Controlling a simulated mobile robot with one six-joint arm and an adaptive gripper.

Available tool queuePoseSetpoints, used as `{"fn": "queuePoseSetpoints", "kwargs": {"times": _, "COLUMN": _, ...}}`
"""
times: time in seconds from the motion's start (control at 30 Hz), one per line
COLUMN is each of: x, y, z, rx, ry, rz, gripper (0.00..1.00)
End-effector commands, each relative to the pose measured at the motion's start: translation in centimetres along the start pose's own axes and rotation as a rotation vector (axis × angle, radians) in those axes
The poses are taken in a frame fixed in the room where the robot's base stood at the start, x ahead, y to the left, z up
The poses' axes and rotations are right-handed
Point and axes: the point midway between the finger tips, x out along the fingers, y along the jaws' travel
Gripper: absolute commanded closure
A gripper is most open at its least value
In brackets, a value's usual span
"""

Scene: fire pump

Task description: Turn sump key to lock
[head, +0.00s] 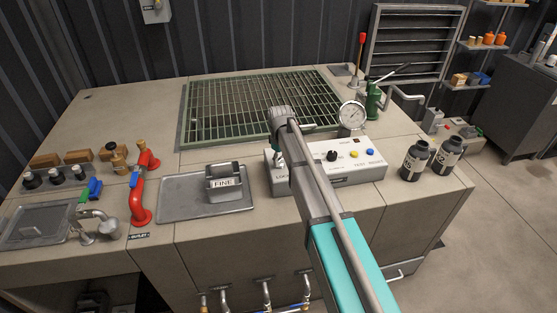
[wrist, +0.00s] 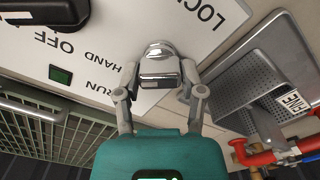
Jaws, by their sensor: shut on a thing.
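The sump key (wrist: 160,52) shows in the wrist view as a silver, rounded piece on the white panel. My gripper (wrist: 159,78) is shut on it, with a grey finger on either side. The fingers hide part of the key, so its exact angle is hard to tell. The white control panel (wrist: 105,40) bears the words LOCK, OFF, HAND and RUN, upside down in this view. In the head view the control box (head: 360,172) sits at the bench's front, and my arm covers its left part, key included.
A tray (head: 175,202) with a FINE-labelled holder (head: 224,184) lies left of the box. A black knob (head: 332,156) is on the box. A gauge (head: 352,115) stands behind it, and two dark bottles (head: 415,158) stand to its right. A green grating (head: 235,105) lies behind.

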Motion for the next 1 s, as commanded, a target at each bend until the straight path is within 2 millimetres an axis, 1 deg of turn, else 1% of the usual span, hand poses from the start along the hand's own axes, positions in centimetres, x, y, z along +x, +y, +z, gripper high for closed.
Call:
{"fn": "queuePoseSetpoints", "kwargs": {"times": 0.03, "x": 0.02, "y": -0.05, "z": 0.41, "rx": 0.046, "ry": -0.009, "rz": 0.0, "gripper": 0.96}}
{"fn": "queuePoseSetpoints", "kwargs": {"times": 0.4, "x": 0.02, "y": -0.14, "z": 0.38, "rx": 0.389, "ry": -0.008, "rz": 0.0, "gripper": 0.96}}
{"fn": "queuePoseSetpoints", "kwargs": {"times": 0.6, "x": 0.02, "y": -0.19, "z": 0.35, "rx": 0.534, "ry": -0.008, "rz": 0.0, "gripper": 0.96}}
{"fn": "queuePoseSetpoints", "kwargs": {"times": 0.8, "x": 0.02, "y": -0.23, "z": 0.33, "rx": 0.622, "ry": -0.008, "rz": 0.0, "gripper": 0.96}}
{"fn": "queuePoseSetpoints", "kwargs": {"times": 1.0, "x": 0.02, "y": -0.27, "z": 0.31, "rx": 0.656, "ry": -0.008, "rz": -0.001, "gripper": 0.96}}
